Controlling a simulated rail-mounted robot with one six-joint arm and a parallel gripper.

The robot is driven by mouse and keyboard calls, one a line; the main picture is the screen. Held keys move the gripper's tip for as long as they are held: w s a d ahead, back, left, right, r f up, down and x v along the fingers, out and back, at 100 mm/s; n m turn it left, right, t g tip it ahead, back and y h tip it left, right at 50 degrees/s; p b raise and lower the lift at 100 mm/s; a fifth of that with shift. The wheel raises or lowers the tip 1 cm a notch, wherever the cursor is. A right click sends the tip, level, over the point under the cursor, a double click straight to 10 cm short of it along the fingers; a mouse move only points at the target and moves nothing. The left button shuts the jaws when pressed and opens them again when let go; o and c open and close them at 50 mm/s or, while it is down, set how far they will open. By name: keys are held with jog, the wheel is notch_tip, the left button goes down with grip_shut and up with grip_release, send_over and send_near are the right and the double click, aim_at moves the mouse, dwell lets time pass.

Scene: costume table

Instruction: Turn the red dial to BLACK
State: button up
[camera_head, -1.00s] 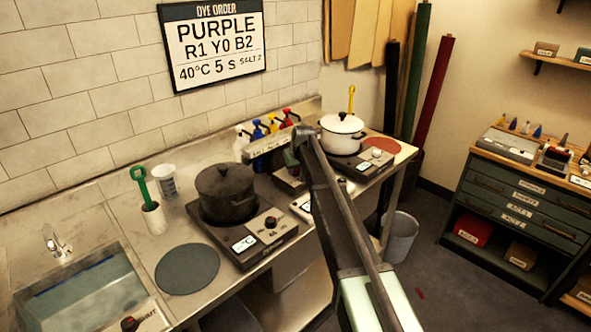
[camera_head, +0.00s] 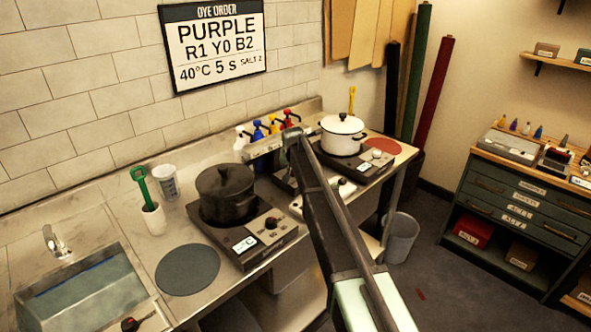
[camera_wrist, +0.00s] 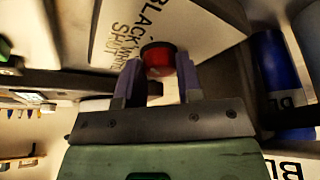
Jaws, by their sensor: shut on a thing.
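The red dial (camera_wrist: 158,58) shows in the wrist view on a pale panel (camera_wrist: 200,35) printed with BLACK, WHITE and SHUT. My gripper (camera_wrist: 157,68) is shut on the dial, with one finger on each side of it. The BLACK lettering is just above the dial in this view, and WHITE and SHUT are to its left. The dial's pointer is not clear, so I cannot tell its setting. In the head view my arm hides the dial and the gripper's fingers.
Several pump bottles (camera_head: 258,130) stand at the back of the bench by my arm. A black pot (camera_head: 226,193) is on a hotplate to the left, a white pot (camera_head: 342,135) on the right. A grey round mat (camera_head: 187,269) lies in front.

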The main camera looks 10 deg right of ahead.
jog(key=shift+a+m+g+h, duration=0.1)
jog(key=shift+m+g+h, duration=0.35)
jog(key=shift+m, duration=1.25)
jog(key=shift+h, duration=0.25)
jog(key=o, duration=0.9)
jog(key=shift+o, duration=0.2)
jog(key=shift+r, duration=0.1)
jog(key=p+v, duration=1)
jog(key=shift+s+r, duration=0.2)
jog(key=shift+r, duration=0.05)
